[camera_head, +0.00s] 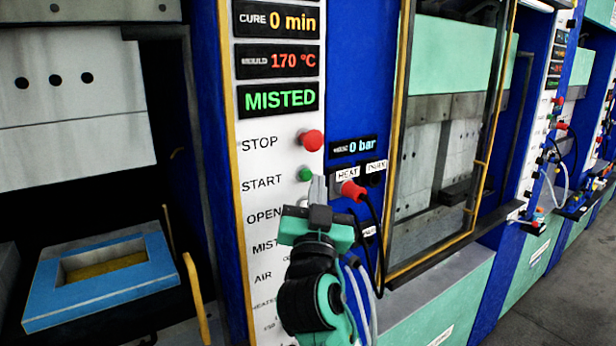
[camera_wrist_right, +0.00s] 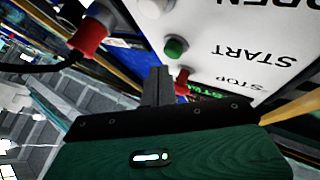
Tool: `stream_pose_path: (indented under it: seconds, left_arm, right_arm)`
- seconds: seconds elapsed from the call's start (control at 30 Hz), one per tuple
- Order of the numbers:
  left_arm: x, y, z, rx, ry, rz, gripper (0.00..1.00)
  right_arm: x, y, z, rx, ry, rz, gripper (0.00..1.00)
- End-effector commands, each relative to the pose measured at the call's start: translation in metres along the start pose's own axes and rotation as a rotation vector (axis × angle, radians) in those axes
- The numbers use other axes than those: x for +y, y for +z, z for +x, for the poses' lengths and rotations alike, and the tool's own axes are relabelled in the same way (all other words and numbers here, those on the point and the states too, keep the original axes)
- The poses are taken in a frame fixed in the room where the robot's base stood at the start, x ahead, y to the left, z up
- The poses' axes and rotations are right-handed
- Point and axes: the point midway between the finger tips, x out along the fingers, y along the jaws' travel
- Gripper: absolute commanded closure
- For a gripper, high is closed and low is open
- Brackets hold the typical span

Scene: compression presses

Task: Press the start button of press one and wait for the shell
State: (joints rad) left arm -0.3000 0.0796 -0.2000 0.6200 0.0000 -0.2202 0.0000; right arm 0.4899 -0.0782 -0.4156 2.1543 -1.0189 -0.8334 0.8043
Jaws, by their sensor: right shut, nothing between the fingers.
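The green start button (camera_head: 305,174) sits on the white control panel (camera_head: 262,200) beside the START label, below the red stop button (camera_head: 312,140). My right gripper (camera_head: 318,188) is shut and empty, its fingertips just right of and slightly below the green button. In the right wrist view the closed fingers (camera_wrist_right: 157,82) end close to the green button (camera_wrist_right: 175,48); I cannot tell whether they touch it. The panel displays read CURE 0 min, MOULD 170 °C and MISTED. The press (camera_head: 75,110) at left stands open above a blue-framed mould (camera_head: 52,287). My left gripper is not in view.
A red plug (camera_head: 352,190) with a black cable sits right of my gripper, near the HEAT label; it also shows in the wrist view (camera_wrist_right: 88,36). A yellow-framed guard (camera_head: 401,110) stands to the right. More presses line the aisle, with grey floor (camera_head: 560,290) free.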

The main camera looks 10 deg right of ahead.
Motion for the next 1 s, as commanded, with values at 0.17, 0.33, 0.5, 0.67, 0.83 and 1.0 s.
stream_pose_path:
  seconds: [0.17, 0.33, 0.5, 0.67, 0.83, 1.0]
  left_arm:
    - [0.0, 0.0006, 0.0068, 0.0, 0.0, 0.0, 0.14]
    - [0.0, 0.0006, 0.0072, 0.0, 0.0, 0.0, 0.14]
    - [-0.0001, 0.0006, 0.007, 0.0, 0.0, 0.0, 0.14]
    - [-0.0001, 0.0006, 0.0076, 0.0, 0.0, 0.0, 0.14]
    - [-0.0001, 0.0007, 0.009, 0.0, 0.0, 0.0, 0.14]
    - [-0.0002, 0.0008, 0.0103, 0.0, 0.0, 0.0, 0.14]
  right_arm:
    - [-0.0027, 0.0042, 0.0033, 0.0, 0.001, 0.002, 1.0]
    - [-0.0043, 0.0037, 0.0056, 0.0, 0.0, 0.0, 1.0]
    - [-0.0041, 0.0037, 0.0056, 0.0, 0.0, 0.0, 1.0]
    - [-0.0044, 0.0042, 0.0059, 0.0, 0.0, 0.0, 1.0]
    - [-0.0052, 0.0053, 0.0071, 0.0, 0.0, 0.0, 1.0]
    - [-0.0062, 0.0066, 0.0086, 0.0, 0.0, 0.0, 1.0]
